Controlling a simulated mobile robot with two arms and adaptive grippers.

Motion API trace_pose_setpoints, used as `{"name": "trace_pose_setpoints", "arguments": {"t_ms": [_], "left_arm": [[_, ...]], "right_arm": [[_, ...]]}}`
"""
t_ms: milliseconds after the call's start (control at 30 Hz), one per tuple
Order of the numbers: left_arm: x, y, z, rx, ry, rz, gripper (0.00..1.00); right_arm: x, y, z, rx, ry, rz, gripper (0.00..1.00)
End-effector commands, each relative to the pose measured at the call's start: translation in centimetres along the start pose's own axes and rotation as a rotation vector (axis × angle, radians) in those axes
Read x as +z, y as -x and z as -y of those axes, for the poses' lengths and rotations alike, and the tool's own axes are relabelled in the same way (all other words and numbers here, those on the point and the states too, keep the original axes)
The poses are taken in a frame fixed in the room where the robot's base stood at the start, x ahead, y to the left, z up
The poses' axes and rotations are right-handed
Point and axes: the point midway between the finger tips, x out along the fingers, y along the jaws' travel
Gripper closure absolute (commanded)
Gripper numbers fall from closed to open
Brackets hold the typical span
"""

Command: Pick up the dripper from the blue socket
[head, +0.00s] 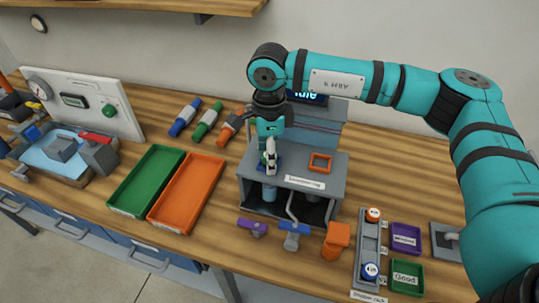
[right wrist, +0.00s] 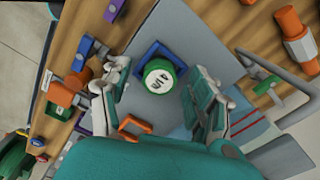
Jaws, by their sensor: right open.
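The dripper (right wrist: 159,76) has a round white top with dark lettering and a green body. It sits in the blue socket (right wrist: 153,46) on the grey test stand. In the head view the blue socket (head: 259,166) is partly covered by my right gripper (head: 269,160), and the dripper is mostly hidden there. In the right wrist view my right gripper (right wrist: 157,80) is open, with one finger on each side of the dripper. Gaps show between the fingers and the dripper. My left gripper is not in view.
An orange socket (head: 320,162) is right of the blue one. A dripper rack (head: 368,242) is front right, beside purple (head: 406,237) and green (head: 407,277) trays.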

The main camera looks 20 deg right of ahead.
Motion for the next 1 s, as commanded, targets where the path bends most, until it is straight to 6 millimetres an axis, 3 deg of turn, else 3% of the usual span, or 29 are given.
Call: {"name": "trace_pose_setpoints", "arguments": {"t_ms": [167,500,833,1000], "left_arm": [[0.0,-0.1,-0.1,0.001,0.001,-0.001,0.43],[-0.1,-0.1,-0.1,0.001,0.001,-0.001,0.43],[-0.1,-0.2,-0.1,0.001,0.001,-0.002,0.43],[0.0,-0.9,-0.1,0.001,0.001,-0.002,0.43]], "right_arm": [[0.0,-0.1,0.0,0.000,0.000,0.000,0.39],[0.0,0.0,0.0,0.000,-0.001,0.000,0.82],[0.0,0.1,0.0,-0.001,-0.001,0.000,0.82],[0.0,1.1,0.1,-0.003,-0.001,0.000,0.82]]}}
